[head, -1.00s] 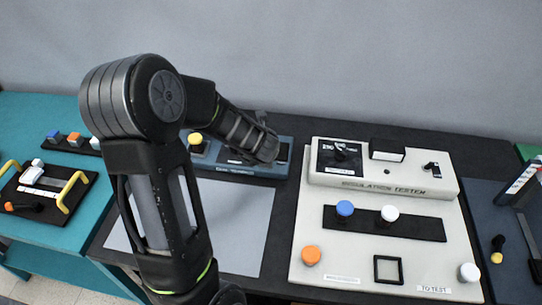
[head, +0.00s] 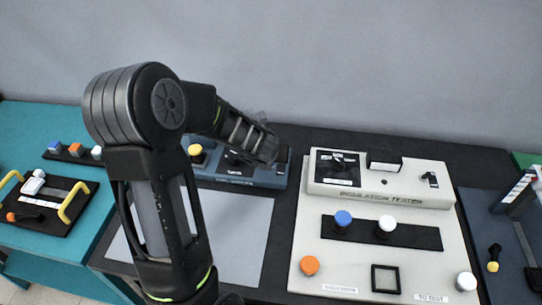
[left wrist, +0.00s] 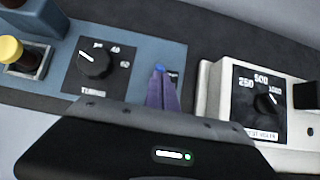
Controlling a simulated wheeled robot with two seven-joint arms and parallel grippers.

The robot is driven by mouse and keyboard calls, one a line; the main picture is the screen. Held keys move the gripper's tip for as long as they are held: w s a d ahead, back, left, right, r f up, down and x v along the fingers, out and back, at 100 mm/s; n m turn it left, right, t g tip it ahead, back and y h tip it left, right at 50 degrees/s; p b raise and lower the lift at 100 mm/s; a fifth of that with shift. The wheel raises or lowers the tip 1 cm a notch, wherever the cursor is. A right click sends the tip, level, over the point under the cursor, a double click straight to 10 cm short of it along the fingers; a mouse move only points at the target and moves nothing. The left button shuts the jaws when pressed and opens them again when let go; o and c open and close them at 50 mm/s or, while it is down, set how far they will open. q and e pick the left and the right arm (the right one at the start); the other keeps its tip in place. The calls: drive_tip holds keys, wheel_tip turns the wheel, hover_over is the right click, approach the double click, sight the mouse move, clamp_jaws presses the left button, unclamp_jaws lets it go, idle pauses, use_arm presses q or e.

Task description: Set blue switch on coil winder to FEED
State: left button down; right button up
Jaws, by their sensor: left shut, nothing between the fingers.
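The coil winder (head: 215,174) is a blue-grey box at the back of the dark bench, partly hidden by my left arm in the head view. In the left wrist view its blue panel (left wrist: 140,76) carries a black TURNS dial (left wrist: 95,62) and, to the right of it, a small blue switch (left wrist: 159,68). My left gripper (left wrist: 161,76) is shut and empty, its fingertips right at the blue switch and covering most of it. I cannot tell whether they touch, and the switch's label is mostly hidden. My right gripper is not in view.
A cream insulation tester (head: 385,188) with a dial and several knobs stands close to the winder's right. A yellow knob (head: 196,153) is at the winder's left. A grey mat (head: 235,235) lies in front. A teal bench (head: 25,125) is at far left.

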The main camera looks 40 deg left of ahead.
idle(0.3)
use_arm(q)
drive_tip(key=shift+r, duration=0.1)
drive_tip(key=p+v, duration=0.2)
drive_tip(key=v, duration=0.5)
drive_tip(key=shift+s+r+p, duration=0.25)
drive_tip(key=shift+p, duration=0.05)
drive_tip(key=shift+d, duration=0.15)
